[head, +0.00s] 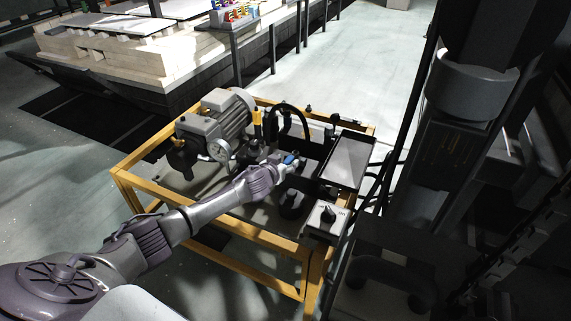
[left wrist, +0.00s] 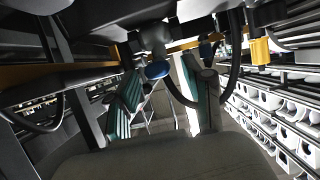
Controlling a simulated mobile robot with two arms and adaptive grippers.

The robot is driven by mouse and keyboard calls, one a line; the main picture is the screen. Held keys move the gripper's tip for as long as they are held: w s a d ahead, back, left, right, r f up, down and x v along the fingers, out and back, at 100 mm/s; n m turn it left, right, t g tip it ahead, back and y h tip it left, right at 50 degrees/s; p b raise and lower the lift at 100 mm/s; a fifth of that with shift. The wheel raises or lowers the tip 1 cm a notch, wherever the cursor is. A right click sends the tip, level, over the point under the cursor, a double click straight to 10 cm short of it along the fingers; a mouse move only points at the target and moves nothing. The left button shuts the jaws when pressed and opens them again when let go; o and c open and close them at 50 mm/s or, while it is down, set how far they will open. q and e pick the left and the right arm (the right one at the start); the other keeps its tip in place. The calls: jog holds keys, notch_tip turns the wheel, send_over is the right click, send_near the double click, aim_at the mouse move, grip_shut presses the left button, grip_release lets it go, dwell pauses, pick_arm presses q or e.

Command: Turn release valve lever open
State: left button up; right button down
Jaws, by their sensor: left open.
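A blue-tipped part, apparently the release valve lever (head: 291,158), sits in the middle of the pump unit in the head view. In the left wrist view its blue rounded end (left wrist: 157,69) shows between the two finger pads. My left gripper (head: 286,166) reaches into the unit beside the blue part. In the left wrist view the left gripper (left wrist: 166,84) is open, with one teal-lined finger on each side and a gap between them. I cannot tell whether a finger touches the lever. The lever's base is largely hidden. My right gripper is not in view.
A yellow wooden frame (head: 137,193) carries the unit. A dark tray (head: 347,160) and a switch box (head: 327,218) stand to the right.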

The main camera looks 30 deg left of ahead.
pick_arm(q)
jog(key=shift+c, duration=0.3)
grip_shut()
jog(key=shift+d+f, duration=0.1)
jog(key=shift+d, duration=0.05)
